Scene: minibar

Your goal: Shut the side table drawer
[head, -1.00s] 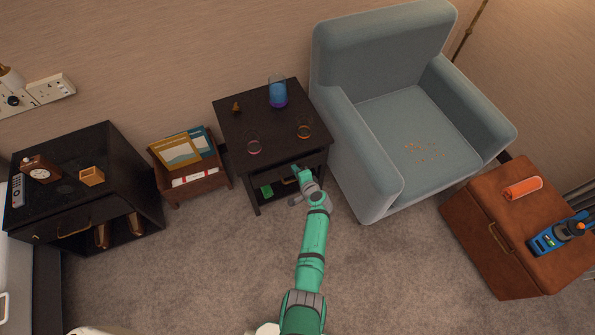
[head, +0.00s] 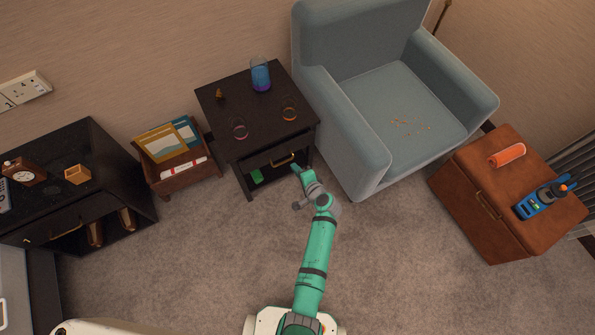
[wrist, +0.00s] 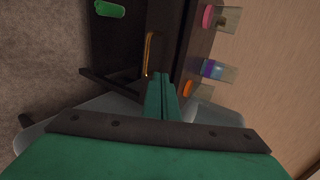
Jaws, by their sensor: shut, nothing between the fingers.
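The side table (head: 262,105) is dark wood and stands left of the armchair in the head view. Its drawer front (head: 264,161) has a brass handle (head: 283,160), which also shows in the wrist view (wrist: 149,52). The drawer front looks about flush under the tabletop, but I cannot tell whether a small gap is left. My gripper (head: 297,169) is shut and empty, just in front of the drawer's right part. In the wrist view its closed fingertips (wrist: 160,80) lie close to the front near the handle's end; contact is unclear.
Several glass items, including a blue-purple glass (head: 260,76), stand on the tabletop. A green item (head: 256,176) lies on the lower shelf. The armchair (head: 395,110) is close on the right, a magazine rack (head: 180,176) on the left. Carpet in front is clear.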

